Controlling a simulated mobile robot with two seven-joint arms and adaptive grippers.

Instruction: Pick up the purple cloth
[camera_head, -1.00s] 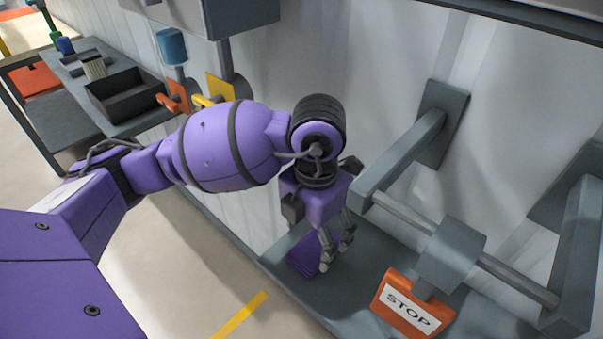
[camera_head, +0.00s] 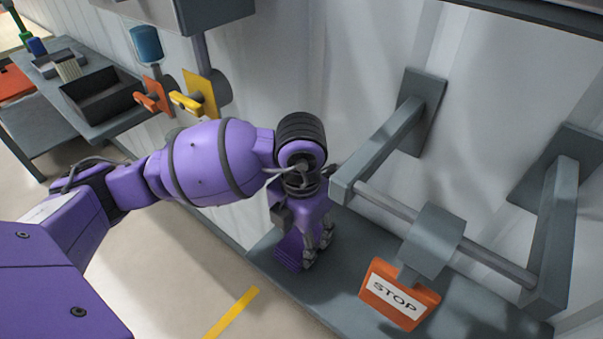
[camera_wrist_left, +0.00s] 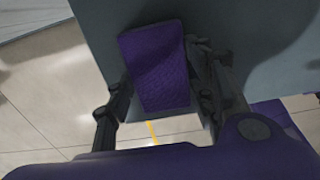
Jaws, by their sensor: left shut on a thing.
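The purple cloth (camera_head: 289,250) is at my left gripper (camera_head: 316,258), above the grey ledge, partly hidden by the gripper in the head view. In the left wrist view the cloth (camera_wrist_left: 158,65) is a dark purple, textured, folded piece between the two fingers of my left gripper (camera_wrist_left: 165,108). The gripper is shut on it. Whether the cloth still touches the ledge is hard to tell. My right gripper is not in view.
The grey ledge (camera_head: 345,285) runs along the wall. A grey bar frame (camera_head: 385,145) with an orange STOP sign (camera_head: 398,297) is right of the gripper. Orange (camera_head: 150,97) and yellow (camera_head: 196,101) levers and a dark bin (camera_head: 100,97) are at upper left.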

